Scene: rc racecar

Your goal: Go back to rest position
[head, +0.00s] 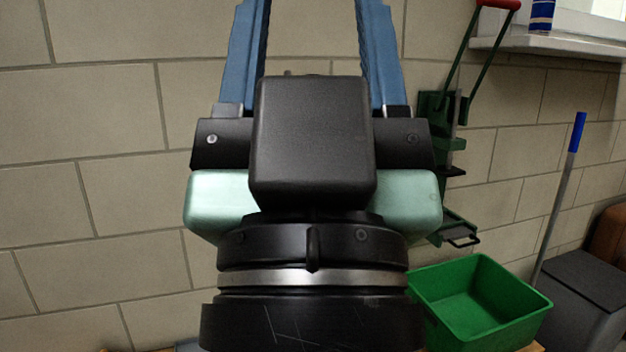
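My gripper (312,15) fills the middle of the head view, seen from behind and pointing up. Its two blue fingers stand wide apart, and only bare wall shows between them. The fingertips are cut off by the top edge of the picture. The black wrist and pale green gripper body hide what lies directly behind them. No object is seen in the gripper.
A pale block wall (100,120) stands behind. At the right are an empty green bin (485,325), a dark grey container (590,285), a blue-topped pole (562,190) and a green rack (440,130). A blue can (541,14) stands on the windowsill (560,42).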

